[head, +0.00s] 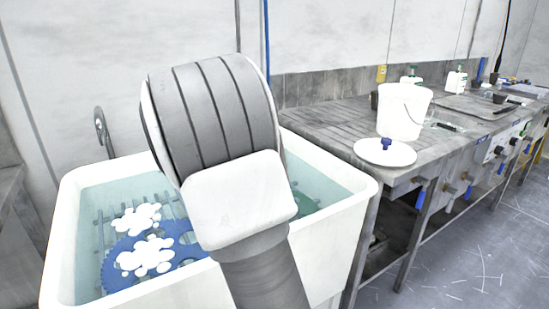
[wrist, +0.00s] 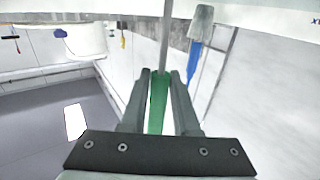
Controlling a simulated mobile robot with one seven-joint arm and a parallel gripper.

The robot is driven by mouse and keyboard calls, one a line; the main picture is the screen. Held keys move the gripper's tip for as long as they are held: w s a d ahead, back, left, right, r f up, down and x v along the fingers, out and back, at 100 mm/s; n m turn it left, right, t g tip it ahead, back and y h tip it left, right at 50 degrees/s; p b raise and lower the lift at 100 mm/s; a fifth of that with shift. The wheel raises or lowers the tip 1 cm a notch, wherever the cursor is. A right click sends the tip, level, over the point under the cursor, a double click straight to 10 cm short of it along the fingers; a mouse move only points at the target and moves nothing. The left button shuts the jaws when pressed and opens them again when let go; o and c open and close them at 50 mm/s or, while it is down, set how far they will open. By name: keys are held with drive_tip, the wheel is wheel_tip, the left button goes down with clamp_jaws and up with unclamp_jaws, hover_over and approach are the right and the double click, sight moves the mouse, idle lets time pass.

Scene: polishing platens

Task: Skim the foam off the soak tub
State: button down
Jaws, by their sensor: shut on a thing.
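The white soak tub (head: 330,222) holds clear bluish water. Two clumps of white foam, a rear one (head: 137,218) and a front one (head: 147,256), float in its left half, above a blue toothed disc (head: 185,252). A green shape (head: 306,204) shows in the water right of my arm; I cannot tell what it is. In the wrist view my gripper (wrist: 161,76) is shut on a green handle (wrist: 158,105) with a thin metal rod (wrist: 167,35) running out past the fingertips. The tool's far end is out of view. In the head view my arm hides the gripper and the tub's middle.
A grey bench (head: 330,125) stands right of the tub. It carries a white bucket (head: 403,112), a white lid (head: 385,153) with a blue knob, and pump bottles (head: 456,82). A metal hook (head: 103,130) rises behind the tub. The floor at right (head: 480,240) is clear.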

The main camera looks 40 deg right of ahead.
drive_tip(key=a+p, duration=0.4)
drive_tip(key=a, duration=1.1)
drive_tip(key=shift+w, duration=0.45)
drive_tip(key=shift+a, duration=0.1)
drive_tip(key=w+p, duration=0.3)
drive_tip(key=w, duration=1.1)
drive_tip(key=shift+d, duration=0.4)
drive_tip(key=a+p, duration=0.3)
drive_tip(key=a, duration=1.5)
drive_tip(key=shift+w, duration=0.45)
